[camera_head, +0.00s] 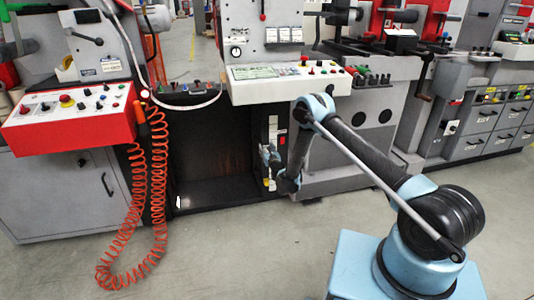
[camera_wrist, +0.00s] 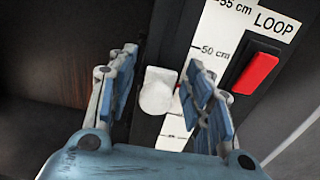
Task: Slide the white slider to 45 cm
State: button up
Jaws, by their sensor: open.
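The white slider (camera_wrist: 157,90) is a small rounded knob in the middle of the wrist view, on a dark upright edge beside a white scale strip (camera_wrist: 212,32). The scale has a 50 cm mark and a higher mark partly cut off. The slider appears lower than the 50 cm mark; its exact reading cannot be told. My gripper (camera_wrist: 162,72) is open, with one blue-padded finger left of the slider and one right of it, apparently apart from it. The right finger hides part of the lower scale. In the head view my gripper (camera_head: 268,160) is at the machine's scale panel; the slider cannot be made out.
A red switch (camera_wrist: 256,73) labelled LOOP is right of the scale, near my right finger. A dark recess (camera_head: 215,160) opens left of the panel. Orange coiled hoses (camera_head: 137,205) hang further left. The grey floor (camera_head: 230,255) in front is clear.

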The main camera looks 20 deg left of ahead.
aim_at(264, 133)
jog(key=shift+r, duration=4.3)
jog(key=shift+s, duration=0.1)
